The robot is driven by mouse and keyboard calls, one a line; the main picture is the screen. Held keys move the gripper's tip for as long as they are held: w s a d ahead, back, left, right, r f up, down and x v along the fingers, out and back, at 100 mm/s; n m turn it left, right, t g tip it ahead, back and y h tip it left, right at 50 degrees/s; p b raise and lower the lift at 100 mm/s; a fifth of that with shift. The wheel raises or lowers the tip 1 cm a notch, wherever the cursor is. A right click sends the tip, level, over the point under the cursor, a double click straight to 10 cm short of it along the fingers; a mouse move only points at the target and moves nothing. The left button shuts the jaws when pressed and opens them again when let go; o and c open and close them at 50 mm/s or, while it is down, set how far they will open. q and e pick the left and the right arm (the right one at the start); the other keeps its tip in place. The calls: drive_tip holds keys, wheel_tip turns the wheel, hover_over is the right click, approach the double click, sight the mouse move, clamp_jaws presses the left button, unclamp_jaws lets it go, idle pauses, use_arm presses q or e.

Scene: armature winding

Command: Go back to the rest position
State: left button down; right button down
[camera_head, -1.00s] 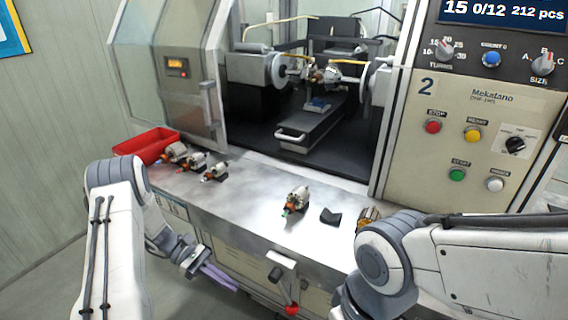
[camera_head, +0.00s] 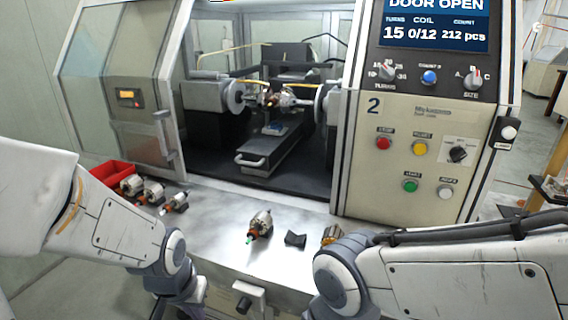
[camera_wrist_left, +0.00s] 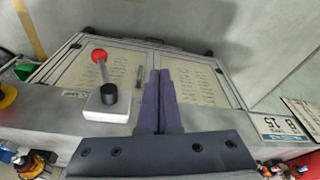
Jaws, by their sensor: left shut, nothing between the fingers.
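My left gripper (camera_wrist_left: 158,100) shows in the left wrist view, its two purple fingers pressed together with nothing between them. In the head view my left arm comes in from the left, and its wrist hangs in front of the bench at the bottom edge, where the gripper is mostly cut off. A lever with a red knob (camera_wrist_left: 98,56) on a white block stands left of the fingers in the wrist view, apart from them. My right arm reaches in from the right in the head view; its gripper is out of the picture.
The winding machine's door is open, and its screen (camera_head: 436,24) reads DOOR OPEN. On the steel bench (camera_head: 215,225) are a red bin (camera_head: 112,172), several armatures at left, one armature (camera_head: 260,225) in the middle and a black V-block (camera_head: 295,239). Bare bench lies between them.

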use_arm(q)
drive_tip(key=s+d+r+m+g, duration=0.1)
drive_tip(key=s+d+r+m, duration=0.1)
drive_tip(key=s+d, duration=0.4)
drive_tip(key=s+d+r+m+g, duration=0.1)
drive_tip(key=s+d+r+m, duration=0.2)
drive_tip(key=s+d, duration=0.3)
drive_tip(key=shift+s+d+r+m+g+h, duration=0.25)
drive_tip(key=shift+s+m+h, duration=0.2)
drive_tip(key=shift+m, duration=0.45)
